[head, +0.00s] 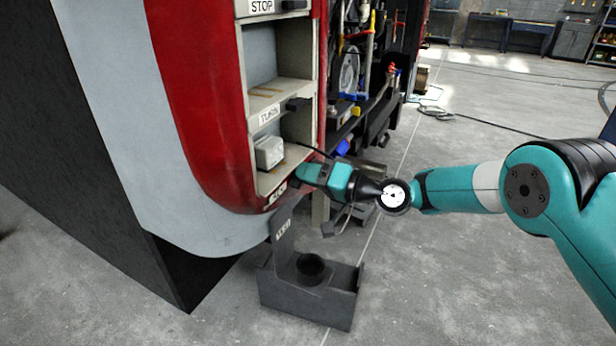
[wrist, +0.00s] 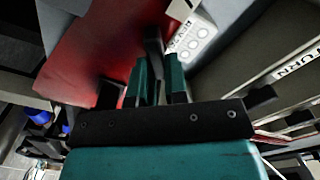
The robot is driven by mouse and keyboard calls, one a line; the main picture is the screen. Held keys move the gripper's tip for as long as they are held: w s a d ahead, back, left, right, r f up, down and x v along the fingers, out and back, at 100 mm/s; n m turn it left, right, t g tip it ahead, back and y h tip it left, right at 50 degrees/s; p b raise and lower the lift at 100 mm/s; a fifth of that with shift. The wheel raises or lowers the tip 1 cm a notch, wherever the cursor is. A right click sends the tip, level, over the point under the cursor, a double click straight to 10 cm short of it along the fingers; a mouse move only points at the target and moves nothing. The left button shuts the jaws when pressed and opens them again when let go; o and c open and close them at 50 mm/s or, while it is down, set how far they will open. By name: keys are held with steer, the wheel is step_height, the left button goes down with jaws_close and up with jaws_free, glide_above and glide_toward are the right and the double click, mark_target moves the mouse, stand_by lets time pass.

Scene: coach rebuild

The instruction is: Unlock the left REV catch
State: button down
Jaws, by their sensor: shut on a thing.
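My gripper (wrist: 160,82) has its two teal fingers shut on a dark, narrow catch (wrist: 153,46) in the wrist view. The catch stands between the fingertips, beside the red body edge and a white lamp unit. The arm hides the catch there.
A white block (head: 269,151) sits in the lowest bay. The TURN bay (head: 290,92) and STOP bay lie above. A dark bin with a round cup (head: 310,268) stands below my gripper. Hoses and machinery are behind. The floor on the right is mostly clear.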

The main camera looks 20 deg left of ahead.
steer(key=shift+w+f+m, duration=0.1)
steer(key=shift+f+m, duration=0.15)
steer(key=shift+m, duration=1.65)
steer(key=shift+w+f+m, duration=0.1)
steer(key=shift+f+m, duration=0.1)
steer(key=shift+m, duration=1.7)
steer(key=c, duration=1.1)
jaws_free()
steer(key=shift+c, duration=0.2)
